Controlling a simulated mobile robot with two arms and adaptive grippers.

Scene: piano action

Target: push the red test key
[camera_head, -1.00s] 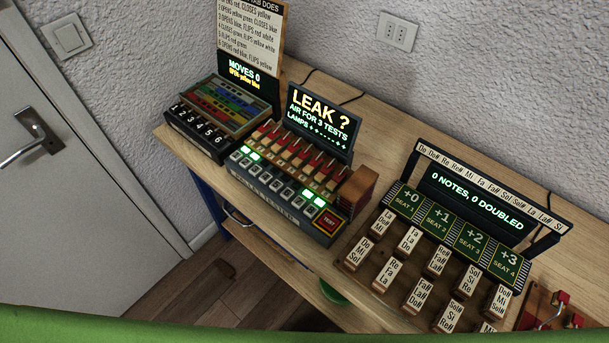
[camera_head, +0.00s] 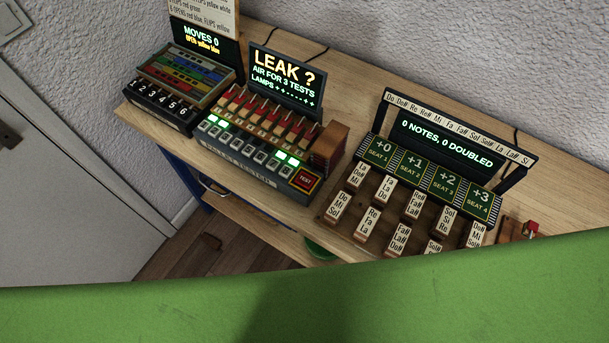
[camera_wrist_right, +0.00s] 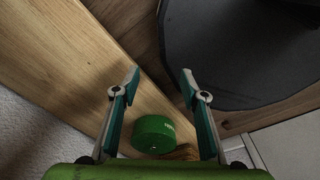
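The red test key (camera_head: 305,181) is a small red square marked TEST at the right front corner of the leak tester (camera_head: 262,176), in the head view. The tester's screen (camera_head: 285,80) reads LEAK ?, air for 3 tests, and lamps; some of its front keys glow green. My right gripper (camera_wrist_right: 160,85) shows in the right wrist view with its two fingers apart and nothing between the tips. It is not visible in the head view, so its distance from the test key cannot be told. My left gripper is in neither view.
Left of the tester stands a box with numbered keys (camera_head: 165,105), its screen reading MOVES 0. To the right is a rack of labelled blocks below seat plates (camera_head: 430,180). A green round object (camera_wrist_right: 153,134) shows in the wrist view. My green arm covers the head view's bottom.

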